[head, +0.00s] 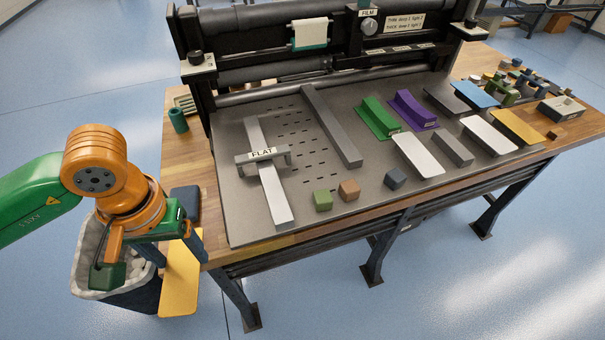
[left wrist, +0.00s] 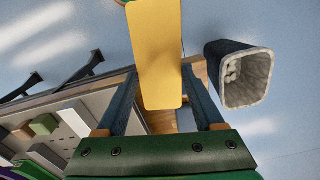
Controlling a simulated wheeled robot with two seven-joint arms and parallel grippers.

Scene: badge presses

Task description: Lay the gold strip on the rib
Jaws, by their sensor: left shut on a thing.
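My left gripper (head: 173,248) is shut on a gold strip (head: 183,283), just off the table's left front corner, over the floor. In the left wrist view the strip (left wrist: 157,50) runs lengthwise out from between the two fingers (left wrist: 160,78). A second gold-yellow strip (head: 518,127) lies at the right of the plate. Several rib-like pieces stand on the plate: a long grey bar (head: 332,126), a short grey bar (head: 453,150), a green ridged piece (head: 379,118) and a purple one (head: 412,110). No label marks which is the rib. My right gripper is out of view.
A grey bridge labelled FLAT (head: 263,155) spans a pale strip (head: 275,196) on the metal plate (head: 240,215). Small green (head: 323,200), brown (head: 349,190) and grey (head: 395,179) blocks sit near the front edge. A bin (left wrist: 243,75) stands beside the table. Roller machinery backs the plate.

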